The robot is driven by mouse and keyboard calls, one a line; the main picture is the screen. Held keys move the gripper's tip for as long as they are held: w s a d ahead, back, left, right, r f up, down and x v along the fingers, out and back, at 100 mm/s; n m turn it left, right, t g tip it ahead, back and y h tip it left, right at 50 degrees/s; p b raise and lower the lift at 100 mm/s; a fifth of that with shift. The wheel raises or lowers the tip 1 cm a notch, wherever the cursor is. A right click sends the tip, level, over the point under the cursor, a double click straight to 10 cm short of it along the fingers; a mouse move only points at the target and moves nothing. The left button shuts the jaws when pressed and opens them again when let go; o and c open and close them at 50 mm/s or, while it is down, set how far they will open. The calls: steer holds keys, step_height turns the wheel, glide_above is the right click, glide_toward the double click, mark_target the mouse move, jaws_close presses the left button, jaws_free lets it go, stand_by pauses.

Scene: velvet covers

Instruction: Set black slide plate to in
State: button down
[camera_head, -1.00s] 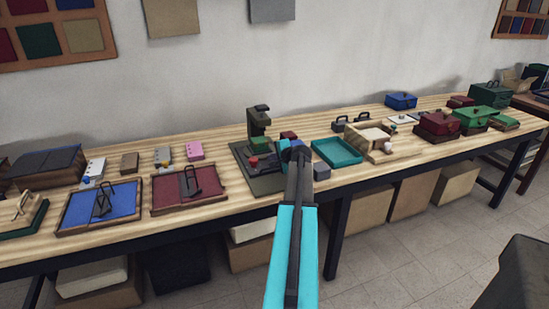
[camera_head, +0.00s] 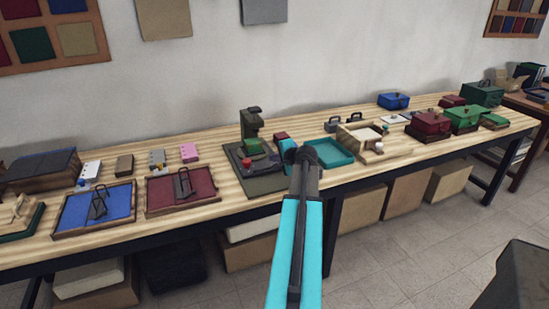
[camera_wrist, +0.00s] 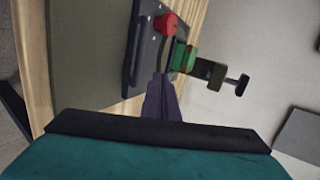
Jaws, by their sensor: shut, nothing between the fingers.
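The black slide plate (camera_wrist: 149,48) is the dark plate under the green press (camera_head: 251,128), with a long black handle bar (camera_wrist: 131,52) along its near side in the wrist view. It lies on a flat olive base (camera_wrist: 80,60). A red knob (camera_wrist: 166,24) stands on it; the knob also shows in the head view. My gripper (camera_wrist: 161,82) is shut and empty, its fingertips pointing toward the plate's edge and handle end. I cannot tell whether they touch it. In the head view my gripper (camera_head: 299,153) is right of the press, covering part of the bench.
A teal tray (camera_head: 332,154) sits just right of my gripper, with a wooden box (camera_head: 360,140) beyond it. A maroon panel (camera_head: 165,195) and a blue panel (camera_head: 78,212) lie left of the press. The wooden bench (camera_head: 215,165) has a free strip behind the press.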

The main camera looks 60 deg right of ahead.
steer(key=shift+s+a+r, duration=0.2)
steer(key=shift+s+r, duration=0.05)
steer(key=shift+s, duration=0.05)
